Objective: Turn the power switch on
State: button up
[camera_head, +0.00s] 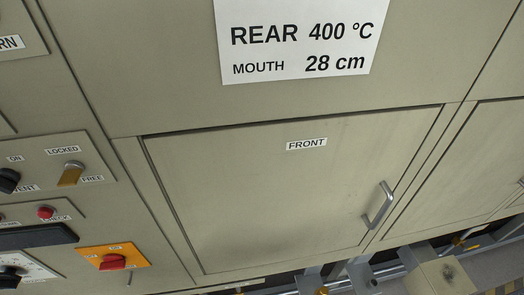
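A red rotary knob (112,262) sits on an orange plate (90,252) at the lower left of the furnace front. It looks like the power switch, with small labels around it that are too small to read surely; one above it seems to say ON. The knob's handle lies roughly along the plate's long side. I cannot tell its setting for sure. My gripper is not in view.
Left of the knob are a dark bar (35,237), a red button (46,212), a brass lever (71,173) between LOCKED and FREE, and black knobs (8,181). A FRONT door (270,200) with a metal handle (378,206) fills the middle.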

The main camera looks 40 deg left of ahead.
aim_at(111, 261)
jog(key=u, duration=1.95)
